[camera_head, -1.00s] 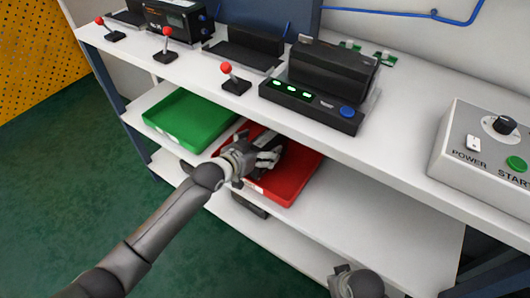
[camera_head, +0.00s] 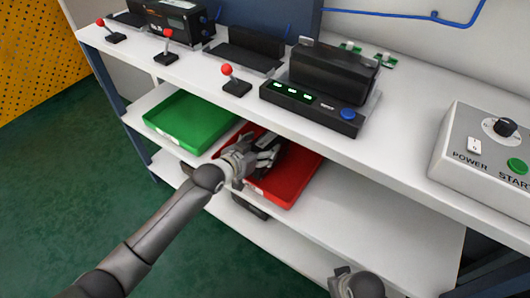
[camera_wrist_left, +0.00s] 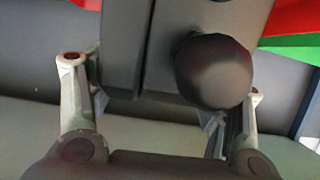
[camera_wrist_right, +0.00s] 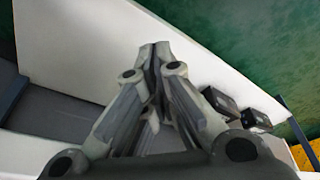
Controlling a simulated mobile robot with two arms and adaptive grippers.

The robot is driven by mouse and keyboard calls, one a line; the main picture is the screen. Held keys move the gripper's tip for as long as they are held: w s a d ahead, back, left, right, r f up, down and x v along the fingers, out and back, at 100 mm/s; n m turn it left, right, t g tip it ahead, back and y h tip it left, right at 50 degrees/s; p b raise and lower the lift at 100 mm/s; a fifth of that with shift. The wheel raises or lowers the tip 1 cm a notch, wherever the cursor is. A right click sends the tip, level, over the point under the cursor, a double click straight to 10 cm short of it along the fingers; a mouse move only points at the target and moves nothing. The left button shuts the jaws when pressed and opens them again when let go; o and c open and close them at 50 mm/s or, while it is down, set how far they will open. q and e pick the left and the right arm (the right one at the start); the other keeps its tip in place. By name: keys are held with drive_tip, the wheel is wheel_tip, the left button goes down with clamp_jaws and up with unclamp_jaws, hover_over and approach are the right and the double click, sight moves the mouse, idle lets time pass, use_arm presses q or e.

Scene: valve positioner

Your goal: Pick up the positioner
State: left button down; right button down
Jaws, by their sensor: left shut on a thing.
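The positioner is a dark grey box with a round dark knob. It fills the top middle of the left wrist view (camera_wrist_left: 175,45). In the head view a dark part of it (camera_head: 266,141) shows at my left gripper (camera_head: 268,156), over the red tray (camera_head: 291,190). My left gripper's fingers are either side of the box and shut on it. The hand hides much of it in the head view, and I cannot tell how far it is above the tray floor. My right gripper (camera_wrist_right: 157,55) is shut and empty, away from the tray.
A green tray (camera_head: 185,122) stands left of the red one on the same shelf. The white worktop (camera_head: 400,135) overhangs close behind, with a black device (camera_head: 332,72) in a fixture, red-knobbed levers (camera_head: 228,72) and a control box (camera_head: 470,150). Black boxes (camera_wrist_right: 220,103) show below.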

use_arm(q)
drive_tip(key=shift+w+r, duration=0.1)
drive_tip(key=shift+r, duration=0.25)
